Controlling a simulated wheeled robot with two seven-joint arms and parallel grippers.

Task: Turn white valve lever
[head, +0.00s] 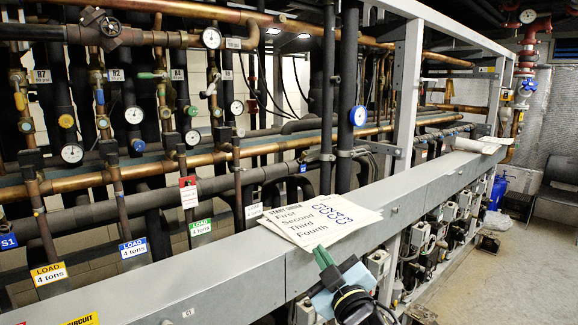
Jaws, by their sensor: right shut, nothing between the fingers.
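A pale, small lever-like handle (209,90) shows on a vertical copper pipe in the rack at the upper left; it is too small to tell for certain that it is the white valve lever. My right gripper (323,257) is at the bottom centre, in front of the grey beam and just below the papers. Its narrow green fingers are together, with nothing seen between them. It is well apart from the pipes and valves. My left gripper is not in view.
A long grey beam (237,290) crosses in front of the pipes. Printed papers (318,229) lie on it. Several gauges, including one (211,38), sit among dark and copper pipes. Open floor (520,270) lies at right, with a dark chair (557,185) at the edge.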

